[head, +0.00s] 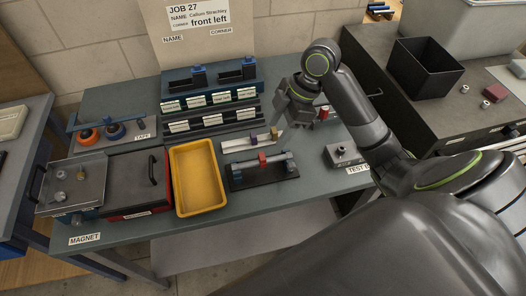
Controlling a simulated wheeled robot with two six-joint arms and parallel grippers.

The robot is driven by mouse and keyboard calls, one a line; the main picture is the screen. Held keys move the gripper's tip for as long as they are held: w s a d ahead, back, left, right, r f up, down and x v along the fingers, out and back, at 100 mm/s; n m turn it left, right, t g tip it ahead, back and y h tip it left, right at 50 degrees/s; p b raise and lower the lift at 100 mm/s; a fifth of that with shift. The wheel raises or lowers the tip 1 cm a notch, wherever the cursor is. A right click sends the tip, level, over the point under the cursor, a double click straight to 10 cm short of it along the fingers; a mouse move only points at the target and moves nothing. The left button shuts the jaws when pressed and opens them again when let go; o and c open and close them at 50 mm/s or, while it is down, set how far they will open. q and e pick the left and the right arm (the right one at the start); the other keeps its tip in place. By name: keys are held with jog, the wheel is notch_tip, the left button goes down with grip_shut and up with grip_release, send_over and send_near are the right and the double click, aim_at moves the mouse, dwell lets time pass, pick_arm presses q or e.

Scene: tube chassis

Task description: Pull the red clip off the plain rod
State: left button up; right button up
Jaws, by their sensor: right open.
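A small red clip (262,157) sits on a grey rod (275,161), near the middle of its length. The rod lies across a black stand (266,181) on the bench, with darker blocks at its ends. My right gripper (289,122) is open and empty, above and behind the right end of the rod, apart from the clip. The arm comes in from the right. My left gripper is not in view.
A white strip (235,145) with small purple and yellow pieces lies just behind the stand. A yellow tray (197,180) stands to the left. Labelled racks (210,106) stand behind. A grey block (344,154) is at right. The front bench strip is clear.

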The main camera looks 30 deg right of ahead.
send_over(262, 156)
jog(key=d, duration=0.2)
jog(key=f, duration=0.4)
jog(key=shift+s+d+f, duration=0.15)
jog(key=shift+s+f, duration=0.1)
jog(key=shift+s, duration=0.15)
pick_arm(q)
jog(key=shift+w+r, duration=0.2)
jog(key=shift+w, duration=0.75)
pick_arm(e)
jog(key=x, duration=0.6)
jog(key=shift+w+f, duration=0.15)
jog(key=shift+f, duration=0.1)
jog(key=shift+c, duration=0.3)
grip_shut()
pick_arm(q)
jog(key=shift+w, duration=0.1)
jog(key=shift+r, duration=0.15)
pick_arm(e)
jog(key=shift+r, duration=0.2)
